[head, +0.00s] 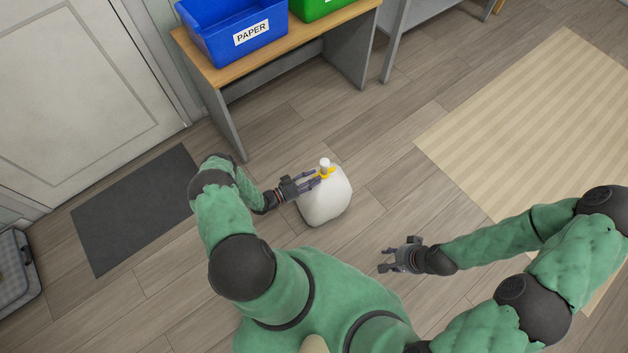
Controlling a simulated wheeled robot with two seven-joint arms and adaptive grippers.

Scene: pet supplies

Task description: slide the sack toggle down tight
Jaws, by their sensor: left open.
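A white sack (326,205) stands upright on the wooden floor in the middle of the head view. Its narrow white neck (324,162) sticks up at the top. A yellow toggle (327,173) sits around the base of the neck. My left gripper (315,179) is open, with its fingers reaching in from the left at the toggle. I cannot tell whether the fingers touch the toggle. My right gripper (386,261) is off to the lower right of the sack, apart from it and with nothing seen between its fingers, which look spread.
A wooden-topped table (275,55) holds a blue bin (215,35) labelled PAPER and a green bin (318,8) behind the sack. A dark mat (135,210) lies at left, a striped rug (530,120) at right. A grey pet carrier (15,280) stands at far left. Floor around the sack is clear.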

